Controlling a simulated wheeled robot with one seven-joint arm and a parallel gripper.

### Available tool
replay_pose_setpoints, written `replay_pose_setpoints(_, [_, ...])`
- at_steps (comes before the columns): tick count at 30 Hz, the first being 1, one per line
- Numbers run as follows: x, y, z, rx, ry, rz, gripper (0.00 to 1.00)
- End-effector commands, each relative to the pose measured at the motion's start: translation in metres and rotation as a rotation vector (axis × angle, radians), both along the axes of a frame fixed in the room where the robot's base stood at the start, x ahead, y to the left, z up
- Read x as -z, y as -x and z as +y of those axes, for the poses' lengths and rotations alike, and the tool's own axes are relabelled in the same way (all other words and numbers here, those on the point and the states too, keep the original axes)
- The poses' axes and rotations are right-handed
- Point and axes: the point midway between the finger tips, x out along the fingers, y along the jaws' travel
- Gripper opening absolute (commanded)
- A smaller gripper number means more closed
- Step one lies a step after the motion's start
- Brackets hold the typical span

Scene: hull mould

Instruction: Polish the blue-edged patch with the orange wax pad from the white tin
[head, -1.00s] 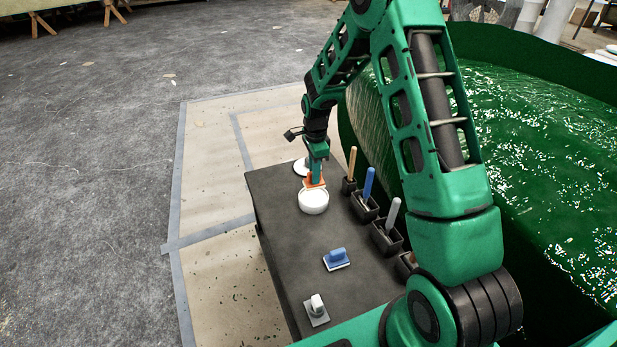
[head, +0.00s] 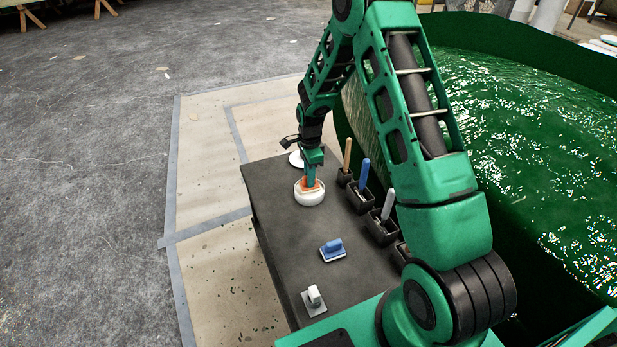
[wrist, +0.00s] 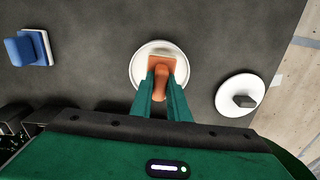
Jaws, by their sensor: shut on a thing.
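My gripper (head: 310,171) is shut on the orange wax pad (head: 310,185), just over the white tin (head: 310,197) on the dark table. In the wrist view the gripper (wrist: 164,84) has its green fingers on either side of the pad's orange handle (wrist: 162,78). The pad lies within the outline of the white tin (wrist: 135,66); whether it touches the inside of the tin I cannot tell. The blue-edged patch cannot be made out in these frames.
A blue-handled pad (head: 333,250) and a grey-handled pad (head: 314,299) lie on the dark table (head: 290,250). A white disc with a dark knob (wrist: 238,97) lies beside the tin. Black holders with handled tools (head: 381,226) line the right edge, by the green hull mould (head: 490,150).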

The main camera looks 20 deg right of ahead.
Motion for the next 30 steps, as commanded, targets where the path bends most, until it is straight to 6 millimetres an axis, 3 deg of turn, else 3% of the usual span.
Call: replay_pose_setpoints(30, [0.0050, 0.0000, 0.0000, 0.000, 0.000, 0.001, 0.00])
